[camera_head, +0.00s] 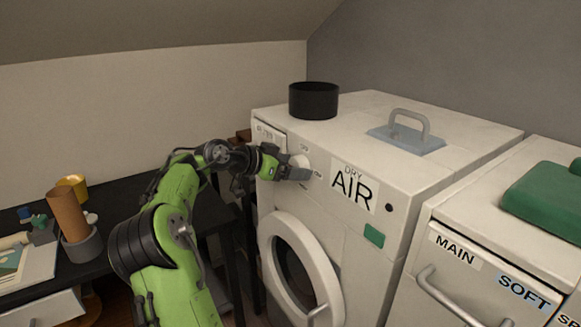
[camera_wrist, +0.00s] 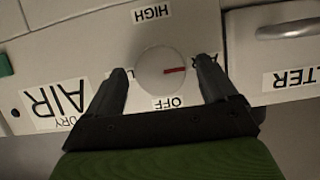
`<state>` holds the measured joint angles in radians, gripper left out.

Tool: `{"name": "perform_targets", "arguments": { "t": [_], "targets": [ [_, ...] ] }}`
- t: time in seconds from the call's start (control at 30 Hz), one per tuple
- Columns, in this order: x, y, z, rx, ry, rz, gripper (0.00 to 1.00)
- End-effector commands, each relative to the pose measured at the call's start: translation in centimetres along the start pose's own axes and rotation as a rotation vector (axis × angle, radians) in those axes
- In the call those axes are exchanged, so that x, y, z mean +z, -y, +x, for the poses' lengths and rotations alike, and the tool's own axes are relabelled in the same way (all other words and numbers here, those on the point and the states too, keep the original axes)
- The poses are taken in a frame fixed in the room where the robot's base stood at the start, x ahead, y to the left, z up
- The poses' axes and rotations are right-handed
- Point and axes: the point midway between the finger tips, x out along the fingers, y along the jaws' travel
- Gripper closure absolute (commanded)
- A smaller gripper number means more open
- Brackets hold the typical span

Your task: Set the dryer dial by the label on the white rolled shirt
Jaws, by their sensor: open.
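The dryer (camera_head: 340,255) stands at the middle, its round dial (camera_head: 299,162) high on its front. In the wrist view, which is upside down, the white dial (camera_wrist: 155,82) has a red mark pointing right, toward a label mostly hidden by a finger. HIGH (camera_wrist: 152,15) is above it and OFF (camera_wrist: 168,103) below; a label on the left is partly hidden. My gripper (camera_wrist: 162,72) is open, one finger on each side of the dial; contact cannot be told. A large DRY AIR sign (camera_head: 353,187) is on the dryer front. I cannot make out a white rolled shirt.
A black pot (camera_head: 314,101) and a pale blue plate with a grey handle (camera_head: 395,143) are on the dryer. A second machine (camera_head: 465,275) with MAIN and SOFT labels and a green folded cloth (camera_head: 546,200) stands right. A dark desk (camera_head: 110,212) with several items is left.

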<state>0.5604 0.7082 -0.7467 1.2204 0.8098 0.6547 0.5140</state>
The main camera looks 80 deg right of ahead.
Motion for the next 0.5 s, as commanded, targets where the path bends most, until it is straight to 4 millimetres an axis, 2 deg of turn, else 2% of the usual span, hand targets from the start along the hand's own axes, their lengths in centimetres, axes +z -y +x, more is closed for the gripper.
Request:
{"name": "perform_targets", "arguments": {
  "t": [0.13,0.23,0.37,0.5],
  "targets": [
    [0.0,0.0,-0.1,-0.001,0.0,-0.001,0.14],
    [-0.1,0.1,-1.2,-0.003,0.0,-0.001,0.14],
    [-0.2,0.2,-4.5,-0.007,0.001,-0.004,0.14],
    [-0.3,0.2,-8.6,-0.006,-0.001,-0.004,0.14]
  ]
}}
